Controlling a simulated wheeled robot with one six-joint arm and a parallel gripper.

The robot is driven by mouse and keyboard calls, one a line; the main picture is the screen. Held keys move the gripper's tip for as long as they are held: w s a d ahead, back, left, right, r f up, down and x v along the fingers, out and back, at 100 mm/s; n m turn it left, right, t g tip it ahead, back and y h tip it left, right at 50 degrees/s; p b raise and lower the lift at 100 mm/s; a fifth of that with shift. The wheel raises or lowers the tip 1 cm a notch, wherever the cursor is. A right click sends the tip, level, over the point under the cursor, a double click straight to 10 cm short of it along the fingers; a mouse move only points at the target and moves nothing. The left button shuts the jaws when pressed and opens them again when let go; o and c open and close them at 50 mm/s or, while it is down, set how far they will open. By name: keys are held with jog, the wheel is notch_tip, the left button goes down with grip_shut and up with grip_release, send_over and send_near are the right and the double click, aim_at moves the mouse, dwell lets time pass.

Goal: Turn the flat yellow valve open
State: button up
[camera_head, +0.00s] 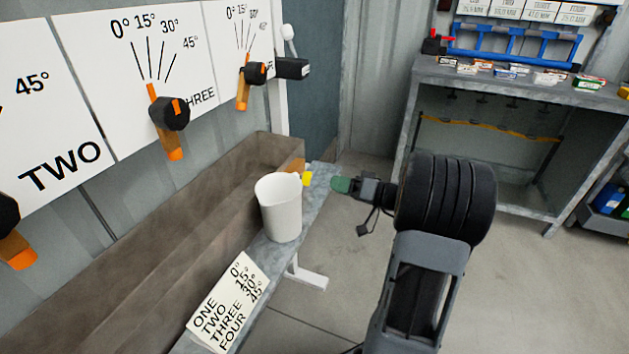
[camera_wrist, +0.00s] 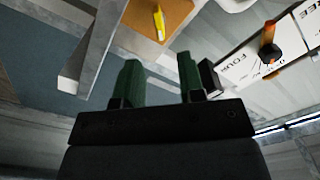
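The flat yellow valve (camera_head: 307,178) is a small yellow handle near the far end of the trough, just right of the white pitcher. In the wrist view the yellow handle (camera_wrist: 159,25) stands out from an orange-brown surface, beyond the fingertips and roughly between them. My gripper (camera_head: 340,185) is close to the right of the valve in the head view, with a visible gap. The wrist view shows my gripper (camera_wrist: 160,75) with its two green fingers apart and nothing between them. The valve's base is hidden in the head view.
A white pitcher (camera_head: 280,208) and a card with words and angles (camera_head: 227,303) stand on the grey ledge beside the brown trough (camera_head: 165,225). Orange levers (camera_head: 164,120) line the wall panels. A grey workbench (camera_head: 520,85) stands at the back right. The floor between is clear.

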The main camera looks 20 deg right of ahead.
aim_at(306, 178)
jog(key=x, duration=0.7)
jog(key=shift+w+a+b, duration=0.15)
jog(key=shift+w+b, duration=0.1)
jog(key=shift+b, duration=0.15)
grip_shut()
